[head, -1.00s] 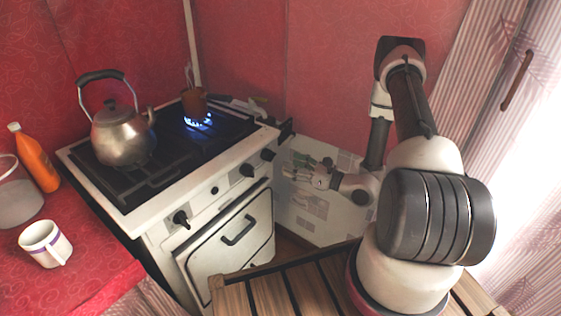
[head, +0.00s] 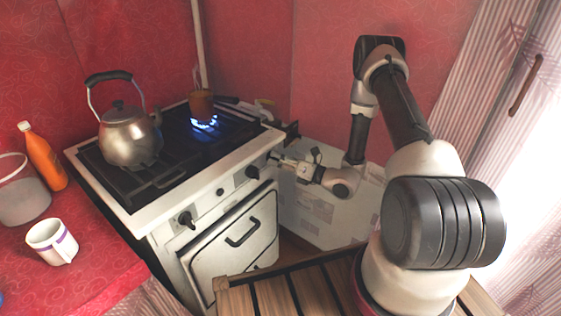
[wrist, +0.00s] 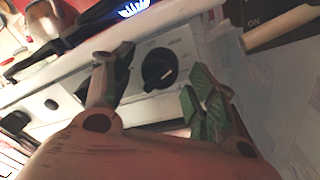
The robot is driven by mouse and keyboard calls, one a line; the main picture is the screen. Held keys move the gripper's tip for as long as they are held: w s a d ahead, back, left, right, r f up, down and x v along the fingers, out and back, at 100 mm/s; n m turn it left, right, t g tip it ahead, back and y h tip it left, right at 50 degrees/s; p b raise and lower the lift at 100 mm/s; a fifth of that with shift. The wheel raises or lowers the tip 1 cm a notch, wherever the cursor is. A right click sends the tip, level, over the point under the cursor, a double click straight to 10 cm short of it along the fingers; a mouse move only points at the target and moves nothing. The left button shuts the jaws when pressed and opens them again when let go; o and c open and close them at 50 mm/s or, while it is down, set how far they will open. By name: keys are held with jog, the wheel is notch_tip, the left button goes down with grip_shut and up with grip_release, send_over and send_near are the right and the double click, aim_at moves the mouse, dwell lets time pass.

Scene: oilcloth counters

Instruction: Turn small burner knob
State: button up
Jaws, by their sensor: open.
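In the head view my gripper (head: 279,161) is at the right end of the stove front and largely hides that knob. The middle knob (head: 252,172) and the left knob (head: 187,219) are in plain view.
A steel kettle (head: 130,137) stands on the left. The oven door handle (head: 241,232) sticks out below the knobs. A mug (head: 51,242) and orange bottle (head: 42,158) are on the red counter.

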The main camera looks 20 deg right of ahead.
jog(key=c, duration=1)
jog(key=shift+c, duration=0.2)
jog(key=shift+n, duration=0.3)
jog(key=n, duration=0.6)
jog(key=n+h, duration=0.1)
jog(key=n, duration=0.4)
jog(key=shift+r+n+h, duration=0.1)
jog(key=shift+n+h, duration=0.2)
jog(key=shift+n, duration=0.1)
jog(key=o, duration=1)
